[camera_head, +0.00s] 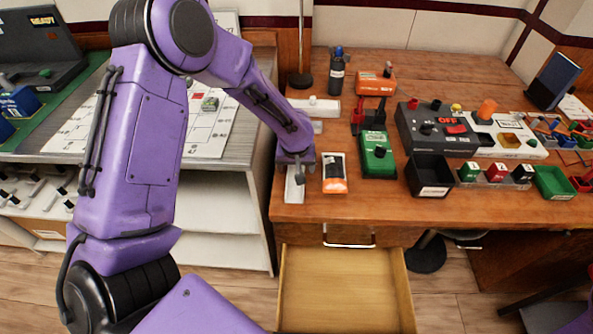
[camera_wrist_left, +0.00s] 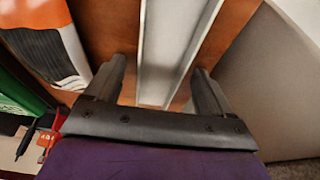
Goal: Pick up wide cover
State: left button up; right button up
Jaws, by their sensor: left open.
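A pale grey-white channel-shaped strip, which looks like the wide cover (camera_head: 294,190), lies at the left front of the wooden desk, pointing toward the front edge. My left gripper (camera_head: 297,166) is over its far part, pointing down, and hides some of it. In the left wrist view the cover (camera_wrist_left: 170,45) runs between the two spread fingers of the left gripper (camera_wrist_left: 158,72), with a gap on each side. The gripper is open and holds nothing. My right gripper is out of view.
An orange-and-white packet (camera_head: 334,174) lies just right of the gripper, with a green device (camera_head: 377,155) beyond it. A white block (camera_head: 316,107) stands farther back. An open, empty drawer (camera_head: 343,290) juts out below the desk (camera_head: 385,212). A grey cabinet (camera_head: 232,165) adjoins at left.

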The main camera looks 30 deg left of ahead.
pick_arm(q)
jog(key=shift+s, duration=0.1)
jog(key=shift+c, duration=1.2)
jog(key=c, duration=0.9)
